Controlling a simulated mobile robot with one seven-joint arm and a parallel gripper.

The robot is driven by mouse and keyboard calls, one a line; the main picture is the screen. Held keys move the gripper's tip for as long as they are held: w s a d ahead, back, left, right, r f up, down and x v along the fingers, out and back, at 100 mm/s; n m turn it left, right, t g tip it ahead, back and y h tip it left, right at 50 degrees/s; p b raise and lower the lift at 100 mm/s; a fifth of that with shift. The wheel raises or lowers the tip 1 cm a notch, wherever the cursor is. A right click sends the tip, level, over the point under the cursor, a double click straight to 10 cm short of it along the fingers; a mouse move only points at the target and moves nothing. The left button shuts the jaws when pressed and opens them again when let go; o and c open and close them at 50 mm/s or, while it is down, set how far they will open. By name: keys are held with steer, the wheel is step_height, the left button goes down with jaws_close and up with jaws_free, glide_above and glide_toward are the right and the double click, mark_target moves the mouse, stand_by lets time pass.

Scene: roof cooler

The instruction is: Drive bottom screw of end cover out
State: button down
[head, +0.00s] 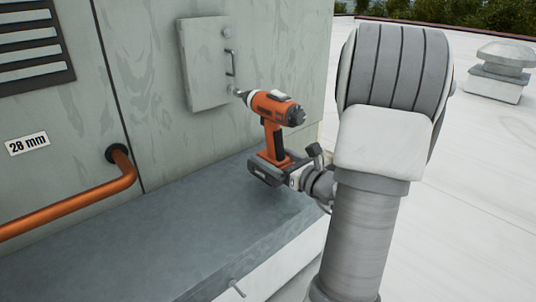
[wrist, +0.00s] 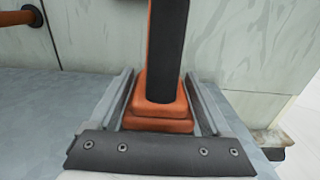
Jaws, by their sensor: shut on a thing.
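The end cover (head: 204,68) is a pale green-grey panel with a handle on the cooler's side wall. A round screw head (head: 228,33) shows near its top right. The orange and black drill (head: 274,108) is upright, its nose pointing left at the cover's lower right corner. The bottom screw there is hidden or too small to tell from the drill's tip, so I cannot tell whether they touch. My gripper (head: 290,178) is shut on the drill's lower end. In the wrist view my gripper (wrist: 160,82) has a finger on each side of the drill's orange foot (wrist: 160,116).
A grey ledge (head: 130,235) runs below the wall, with a small pin (head: 236,288) at its front edge. A copper pipe (head: 75,208) bends from the wall at left, below a 28 mm label (head: 27,143). A louvred vent (head: 32,45) is upper left. White roof lies right.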

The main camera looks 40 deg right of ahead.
mark_target(284, 162)
steer(key=shift+s+d+r, duration=0.1)
steer(key=shift+s, duration=1)
steer(key=shift+s+d+r, duration=0.1)
steer(key=shift+s, duration=0.95)
